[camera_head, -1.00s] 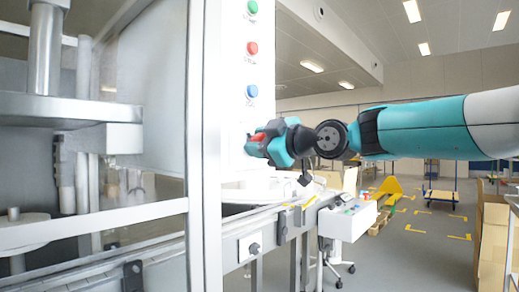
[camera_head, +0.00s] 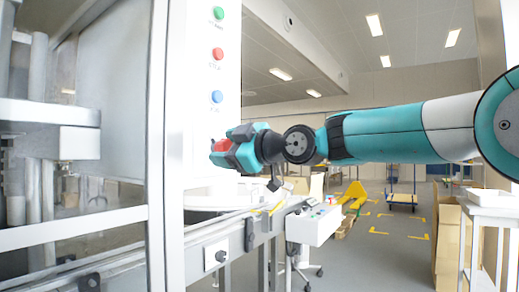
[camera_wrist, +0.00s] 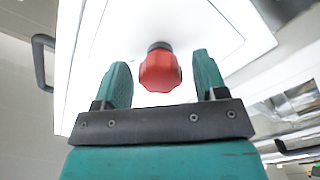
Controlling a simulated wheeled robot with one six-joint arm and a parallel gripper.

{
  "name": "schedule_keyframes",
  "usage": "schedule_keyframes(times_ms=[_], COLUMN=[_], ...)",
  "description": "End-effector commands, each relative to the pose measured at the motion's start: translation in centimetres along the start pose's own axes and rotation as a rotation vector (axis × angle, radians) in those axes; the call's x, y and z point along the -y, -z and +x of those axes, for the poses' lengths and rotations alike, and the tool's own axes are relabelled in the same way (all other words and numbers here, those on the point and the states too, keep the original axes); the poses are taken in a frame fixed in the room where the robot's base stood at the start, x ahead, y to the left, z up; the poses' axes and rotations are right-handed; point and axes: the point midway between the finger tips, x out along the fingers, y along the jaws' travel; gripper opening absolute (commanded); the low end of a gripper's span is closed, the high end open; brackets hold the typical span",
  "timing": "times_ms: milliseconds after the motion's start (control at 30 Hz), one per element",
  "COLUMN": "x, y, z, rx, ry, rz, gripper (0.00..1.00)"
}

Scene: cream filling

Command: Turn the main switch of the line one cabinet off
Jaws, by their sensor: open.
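The red switch knob (camera_wrist: 160,70) sits on a short dark stem on the white cabinet face (camera_wrist: 200,25). My gripper (camera_wrist: 162,66) is open, with one teal finger on each side of the knob. Small gaps show between the knob and both fingers in the wrist view. In the head view my gripper (camera_head: 217,146) is at the lower part of the white cabinet panel (camera_head: 215,120), and red shows at its jaws. The knob's marking and pointer cannot be read.
Green (camera_head: 218,13), red (camera_head: 217,54) and blue (camera_head: 216,97) buttons are on the panel above my gripper. A conveyor frame (camera_head: 235,235) and a white control box (camera_head: 314,225) stand below. A white table (camera_head: 493,198) is at the right.

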Motion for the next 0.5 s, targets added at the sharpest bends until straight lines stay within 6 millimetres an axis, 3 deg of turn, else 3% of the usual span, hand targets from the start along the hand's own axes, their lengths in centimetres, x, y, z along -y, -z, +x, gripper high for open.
schedule_keyframes(times_ms=[500], x=[0.1], y=[-0.2], z=[-12.5], rx=[0.003], ry=[-0.003], rz=[-0.001], gripper=[0.65])
